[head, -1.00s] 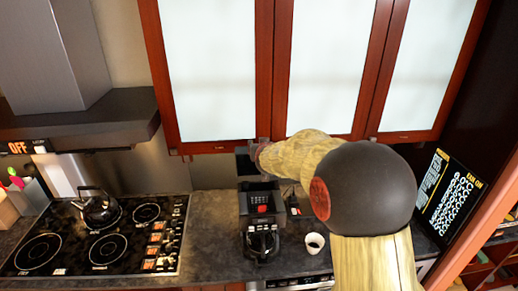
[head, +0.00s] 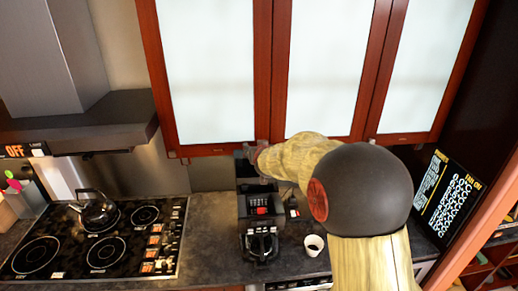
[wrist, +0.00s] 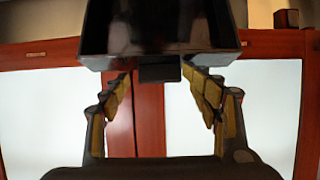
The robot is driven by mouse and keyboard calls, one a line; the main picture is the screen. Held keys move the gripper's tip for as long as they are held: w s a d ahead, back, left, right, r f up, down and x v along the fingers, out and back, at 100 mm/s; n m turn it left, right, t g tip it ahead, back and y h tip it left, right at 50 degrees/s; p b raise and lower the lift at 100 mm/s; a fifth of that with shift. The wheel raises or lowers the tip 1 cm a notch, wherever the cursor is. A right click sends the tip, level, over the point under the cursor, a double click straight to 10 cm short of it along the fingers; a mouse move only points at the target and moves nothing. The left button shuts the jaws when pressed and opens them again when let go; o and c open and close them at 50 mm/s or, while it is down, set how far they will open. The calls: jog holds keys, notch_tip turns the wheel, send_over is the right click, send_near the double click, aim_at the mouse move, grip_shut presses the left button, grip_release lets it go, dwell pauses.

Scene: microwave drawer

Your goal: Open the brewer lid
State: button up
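The black brewer (head: 260,207) stands on the counter in the middle of the head view, with its carafe (head: 260,246) at the front. A dark panel (head: 256,172), which looks like its lid, shows above and behind the body; its exact angle is hard to tell. My gripper (head: 252,150) is at the top of this panel, small and partly hidden by my arm. In the wrist view my gripper (wrist: 159,75) has its fingers spread apart. A black box-like part with a small tab (wrist: 160,72) lies just beyond and between the fingertips. Contact is unclear.
Wall cabinets (head: 325,75) hang close above and behind the gripper. A white cup (head: 314,245) stands right of the brewer. The stove (head: 70,250) with a kettle (head: 96,208) is to the left. Bare counter (head: 212,235) lies between stove and brewer.

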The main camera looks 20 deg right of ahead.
jog(key=v, duration=1.2)
dwell(0.3)
